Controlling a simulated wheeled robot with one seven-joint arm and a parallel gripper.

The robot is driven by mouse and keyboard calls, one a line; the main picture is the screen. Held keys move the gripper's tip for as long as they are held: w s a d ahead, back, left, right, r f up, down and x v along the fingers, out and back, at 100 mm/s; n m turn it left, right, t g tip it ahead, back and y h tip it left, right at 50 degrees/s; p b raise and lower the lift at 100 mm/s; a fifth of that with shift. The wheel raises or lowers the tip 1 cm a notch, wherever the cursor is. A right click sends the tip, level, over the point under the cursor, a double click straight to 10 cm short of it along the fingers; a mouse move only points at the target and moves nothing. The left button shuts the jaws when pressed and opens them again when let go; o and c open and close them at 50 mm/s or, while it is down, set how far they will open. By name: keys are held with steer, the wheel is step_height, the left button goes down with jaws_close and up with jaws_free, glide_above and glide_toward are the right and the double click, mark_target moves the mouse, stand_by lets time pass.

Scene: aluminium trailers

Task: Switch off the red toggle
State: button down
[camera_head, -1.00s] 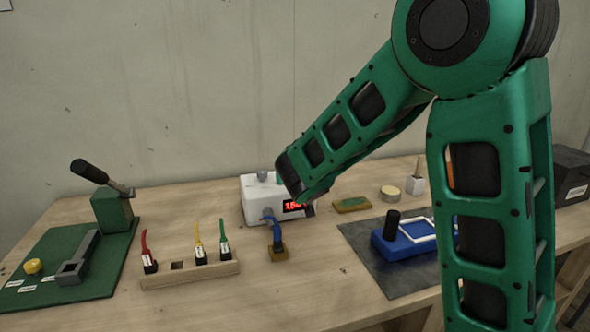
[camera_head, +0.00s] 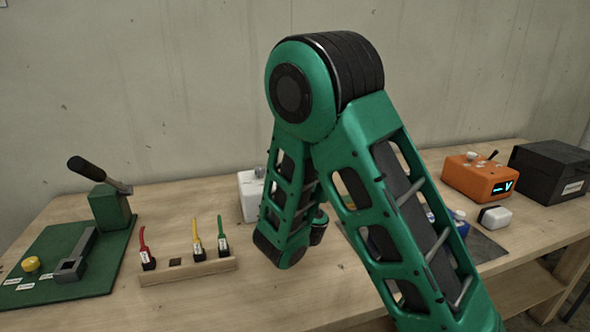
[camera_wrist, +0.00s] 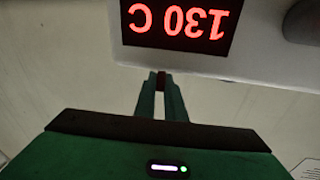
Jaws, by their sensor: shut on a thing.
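A white box (camera_head: 250,196) stands behind my arm in the head view, mostly hidden. In the wrist view, its upside-down red display (camera_wrist: 180,22) reads 130 C. My gripper (camera_wrist: 161,83) is shut on a small dark, reddish thing near the box's edge. The thing is too small to identify as the red toggle. My gripper's fingertips are hidden in the head view. A red upright piece with a black labelled base (camera_head: 144,245) stands in a wooden rack (camera_head: 190,273), apart from my arm.
Yellow (camera_head: 196,233) and green (camera_head: 221,230) pieces share the rack. A lever on a green base (camera_head: 110,208) stands left.

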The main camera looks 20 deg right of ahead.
steer(key=shift+f, duration=0.1)
stand_by(0.5)
steer(key=c, duration=1.8)
jaws_free()
